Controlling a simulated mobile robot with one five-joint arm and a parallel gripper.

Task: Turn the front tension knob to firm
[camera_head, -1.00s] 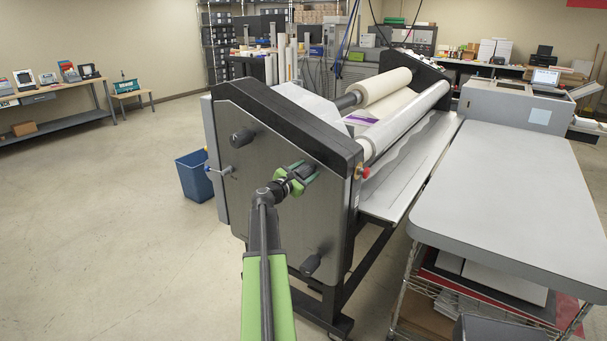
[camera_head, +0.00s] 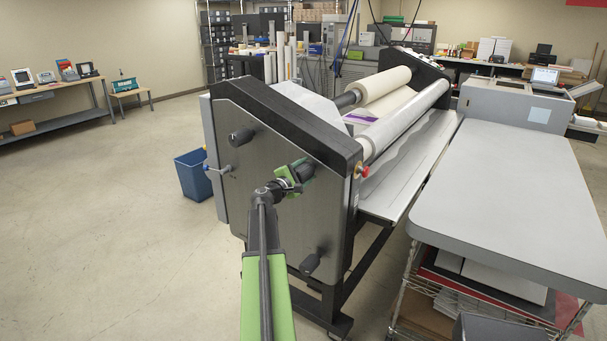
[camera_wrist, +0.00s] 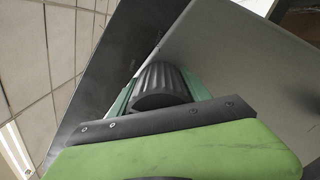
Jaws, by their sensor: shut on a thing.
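The laminator's grey end panel (camera_head: 262,205) faces me and carries several black knobs. My gripper (camera_head: 296,174) is at the knob (camera_head: 306,168) on the panel's right side, near the red button, and its jaws are shut on that knob. In the wrist view the ribbed black knob (camera_wrist: 160,86) sits between the green fingers (camera_wrist: 162,92). The knob's base and any firm marking are hidden or too small to read. Other knobs are at the upper left (camera_head: 242,136) and at the bottom (camera_head: 310,264) of the panel.
A red button (camera_head: 363,171) sits just right of the held knob. A grey table (camera_head: 510,190) stands to the right.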

